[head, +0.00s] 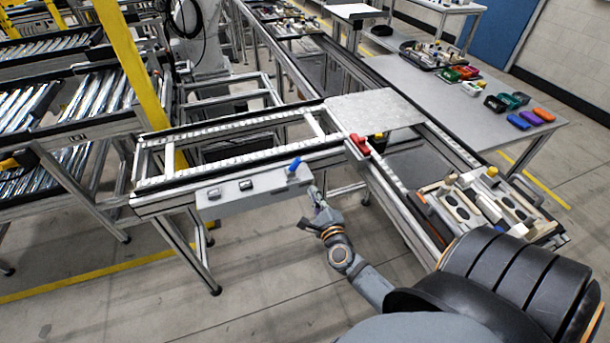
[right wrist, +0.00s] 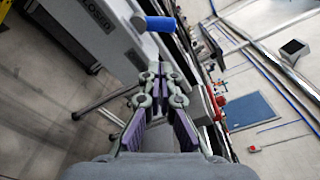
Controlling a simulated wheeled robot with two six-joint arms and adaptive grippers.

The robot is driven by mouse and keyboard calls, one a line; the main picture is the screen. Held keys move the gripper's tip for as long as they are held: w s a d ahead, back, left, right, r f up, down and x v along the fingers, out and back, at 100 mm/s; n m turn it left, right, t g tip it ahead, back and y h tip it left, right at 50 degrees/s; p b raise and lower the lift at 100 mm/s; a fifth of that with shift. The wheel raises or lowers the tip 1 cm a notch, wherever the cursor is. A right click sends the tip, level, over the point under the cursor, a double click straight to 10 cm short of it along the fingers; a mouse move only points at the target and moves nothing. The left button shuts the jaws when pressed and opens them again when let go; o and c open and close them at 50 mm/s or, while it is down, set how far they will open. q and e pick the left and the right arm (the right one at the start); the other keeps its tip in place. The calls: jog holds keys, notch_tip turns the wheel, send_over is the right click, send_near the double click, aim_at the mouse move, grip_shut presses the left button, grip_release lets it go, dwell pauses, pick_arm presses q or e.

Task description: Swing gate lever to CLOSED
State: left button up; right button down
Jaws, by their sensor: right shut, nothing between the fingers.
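The lever has a blue handle (head: 295,164) and stands up at the right end of a grey panel (head: 262,187) on the conveyor frame's front side. In the right wrist view the blue handle (right wrist: 160,23) lies just beyond my fingertips, and part of a "CLOSED" label (right wrist: 96,14) shows on the panel. My right gripper (head: 315,191) is shut and empty, just below and right of the handle. In the right wrist view its fingertips (right wrist: 159,72) meet with a small gap to the handle. My left gripper is out of view.
A red block (head: 358,144) sits on the rail at the conveyor corner, right of the lever. A fixture pallet (head: 431,190) with parts stands on the right conveyor. A grey plate (head: 374,111) lies behind. The floor in front of the panel is clear.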

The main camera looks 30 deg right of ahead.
aim_at(305, 176)
jog(key=shift+r, duration=0.25)
jog(key=shift+w, duration=0.1)
jog(key=x, duration=1)
jog(key=shift+r+p, duration=0.1)
jog(key=shift+p, duration=0.2)
